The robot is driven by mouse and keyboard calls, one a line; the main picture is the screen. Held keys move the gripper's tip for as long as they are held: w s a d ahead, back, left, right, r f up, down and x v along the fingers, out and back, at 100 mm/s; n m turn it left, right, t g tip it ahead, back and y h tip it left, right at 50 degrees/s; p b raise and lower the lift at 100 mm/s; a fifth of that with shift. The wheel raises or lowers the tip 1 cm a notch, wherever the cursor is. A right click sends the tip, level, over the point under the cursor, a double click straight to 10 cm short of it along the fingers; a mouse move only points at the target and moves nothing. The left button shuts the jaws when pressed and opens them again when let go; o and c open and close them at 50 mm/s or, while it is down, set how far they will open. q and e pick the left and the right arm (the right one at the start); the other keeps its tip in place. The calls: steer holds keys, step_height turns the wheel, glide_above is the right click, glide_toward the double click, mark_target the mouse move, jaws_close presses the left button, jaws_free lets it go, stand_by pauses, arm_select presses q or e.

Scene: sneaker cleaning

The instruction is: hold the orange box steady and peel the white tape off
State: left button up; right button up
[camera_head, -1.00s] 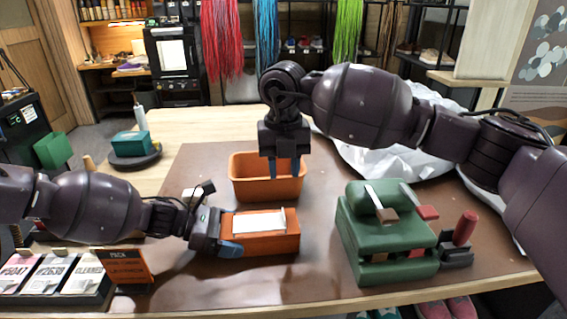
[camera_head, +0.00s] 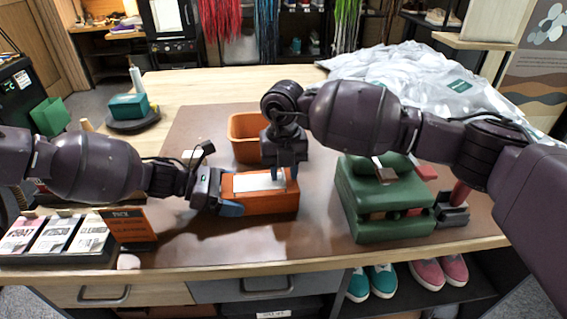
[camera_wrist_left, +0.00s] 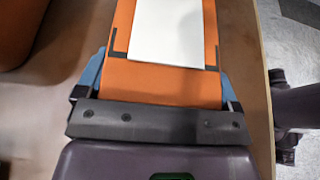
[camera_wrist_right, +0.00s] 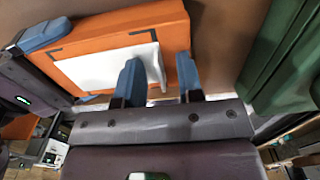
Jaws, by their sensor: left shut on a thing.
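The orange box (camera_head: 262,205) lies on the brown mat with the white tape (camera_head: 255,181) flat along its top. My left gripper (camera_head: 228,195) is shut on the box's left end; the left wrist view shows its blue fingers (camera_wrist_left: 160,85) on both sides of the box (camera_wrist_left: 165,82). My right gripper (camera_head: 285,172) is above the box's right end, pointing down. In the right wrist view its two fingers (camera_wrist_right: 160,80) are apart, with the raised end of the tape (camera_wrist_right: 98,72) between them. Contact with the tape cannot be told.
An orange bin (camera_head: 245,135) stands behind the box. A card rack (camera_head: 60,245) is at the front left. Bare mat lies in front of the box.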

jaws_close()
steer(key=shift+r, duration=3.9)
arm_select(q)
steer(key=o, duration=0.8)
arm_select(e)
step_height(320, 180, up, 4)
steer(key=shift+f, duration=0.1)
arm_select(q)
steer(key=shift+a, duration=0.1)
steer(key=v, duration=1.1)
steer(key=shift+a+r, duration=0.15)
steer(key=shift+a, duration=0.25)
